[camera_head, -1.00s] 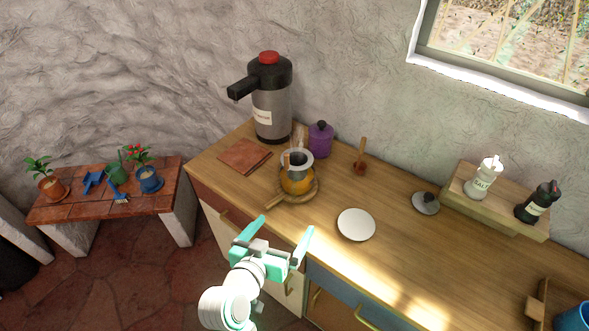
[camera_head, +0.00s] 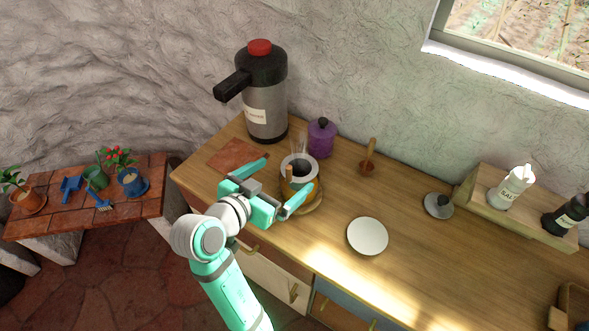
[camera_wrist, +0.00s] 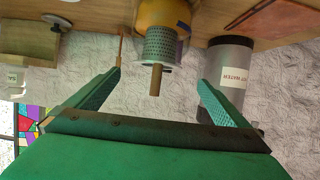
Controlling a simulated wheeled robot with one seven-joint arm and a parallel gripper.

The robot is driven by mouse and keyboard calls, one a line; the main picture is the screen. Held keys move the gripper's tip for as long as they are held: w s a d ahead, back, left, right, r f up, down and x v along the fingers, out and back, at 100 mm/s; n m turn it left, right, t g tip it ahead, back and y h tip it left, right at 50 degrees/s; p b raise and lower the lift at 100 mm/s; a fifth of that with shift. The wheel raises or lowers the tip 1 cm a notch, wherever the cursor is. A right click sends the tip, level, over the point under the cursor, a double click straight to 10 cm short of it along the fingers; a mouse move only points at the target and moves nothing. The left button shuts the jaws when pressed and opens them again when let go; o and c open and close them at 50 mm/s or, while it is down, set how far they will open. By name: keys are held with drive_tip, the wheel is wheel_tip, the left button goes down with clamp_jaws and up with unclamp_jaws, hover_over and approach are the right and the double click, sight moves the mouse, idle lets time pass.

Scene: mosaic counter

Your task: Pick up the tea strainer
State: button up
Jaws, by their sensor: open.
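The tea strainer (camera_head: 299,166) is a grey perforated metal cup with a wide rim and a short wooden handle. It sits in a yellow-orange pot (camera_head: 316,190) on the counter, partly hidden by my gripper. In the wrist view, the upside-down strainer (camera_wrist: 162,45) hangs in the picture ahead of the jaws, its handle pointing toward me. My gripper (camera_head: 290,171) is open and empty, at the front of the pot. In the wrist view, its fingers (camera_wrist: 159,80) stand apart on either side of the handle's line, not touching it.
A hot-water dispenser (camera_head: 264,95) stands behind left, and a purple jar (camera_head: 321,139) behind the pot. A wooden scoop (camera_head: 368,160), a white plate (camera_head: 367,236) and a grey lid (camera_head: 438,205) lie to the right. A brown tile mat (camera_head: 232,158) is at left.

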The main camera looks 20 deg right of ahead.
sight(306, 162)
drive_tip(key=x, duration=0.2)
drive_tip(key=shift+w+d+f, duration=0.15)
drive_tip(key=shift+d, duration=0.1)
drive_tip(key=shift+w+d+f, duration=0.25)
drive_tip(key=shift+d+f, duration=0.15)
drive_tip(key=x, duration=0.4)
drive_tip(key=shift+s+d, duration=0.1)
drive_tip(key=shift+d, duration=0.25)
drive_tip(key=shift+w+d+f, duration=0.25)
drive_tip(key=shift+w+d, duration=0.05)
drive_tip(key=c, duration=1.2)
